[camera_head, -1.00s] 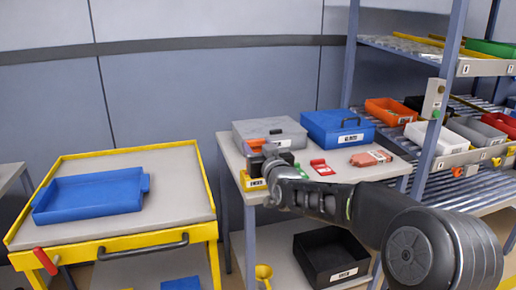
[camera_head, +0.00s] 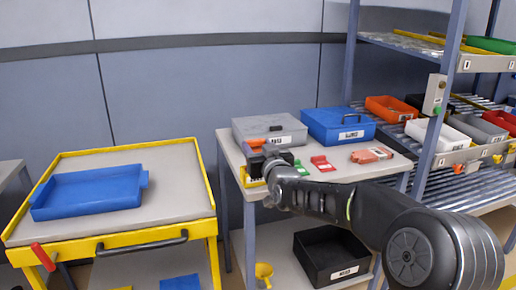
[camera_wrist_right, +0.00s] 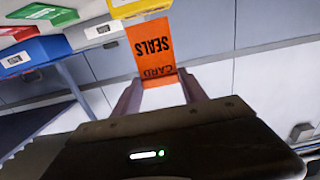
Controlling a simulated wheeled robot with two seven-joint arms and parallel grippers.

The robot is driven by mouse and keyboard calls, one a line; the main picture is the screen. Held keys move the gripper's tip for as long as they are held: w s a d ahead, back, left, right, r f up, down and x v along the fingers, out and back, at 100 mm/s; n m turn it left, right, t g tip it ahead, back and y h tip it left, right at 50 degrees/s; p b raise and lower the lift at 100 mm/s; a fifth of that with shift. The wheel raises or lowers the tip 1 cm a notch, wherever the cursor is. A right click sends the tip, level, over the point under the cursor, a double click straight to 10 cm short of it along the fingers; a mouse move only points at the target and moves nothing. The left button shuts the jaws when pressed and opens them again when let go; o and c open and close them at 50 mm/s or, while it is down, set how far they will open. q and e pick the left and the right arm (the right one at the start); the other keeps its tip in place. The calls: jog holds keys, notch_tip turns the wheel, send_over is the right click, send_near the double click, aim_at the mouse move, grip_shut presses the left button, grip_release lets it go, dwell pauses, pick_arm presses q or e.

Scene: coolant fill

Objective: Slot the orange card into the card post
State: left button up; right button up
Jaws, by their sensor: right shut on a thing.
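The orange card (camera_wrist_right: 152,48), printed "SEALS CARD", is held between the fingertips of my right gripper (camera_wrist_right: 158,85), which is shut on it. In the head view an orange patch, apparently the card (camera_head: 258,143), shows just above the right gripper (camera_head: 264,158) at the table's left side. A yellow block with a pale label (camera_wrist_right: 136,8) lies at the card's far end in the wrist view. It seems to be the card post, but I cannot tell whether the card is in it or only beside it. In the head view the gripper mostly hides this block. My left gripper is not in view.
A grey case (camera_head: 268,130) and a blue case (camera_head: 338,125) stand behind on the table. Green (camera_head: 302,168) and red (camera_head: 322,163) items lie right of the gripper. A yellow-rimmed cart with a blue tray (camera_head: 88,193) stands left. A rack with bins is at right.

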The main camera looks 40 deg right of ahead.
jog(key=shift+b, duration=0.85)
dwell(1.4)
jog(key=shift+f+b, duration=2.8)
jog(key=o, duration=1.4)
jog(key=shift+v, duration=3.9)
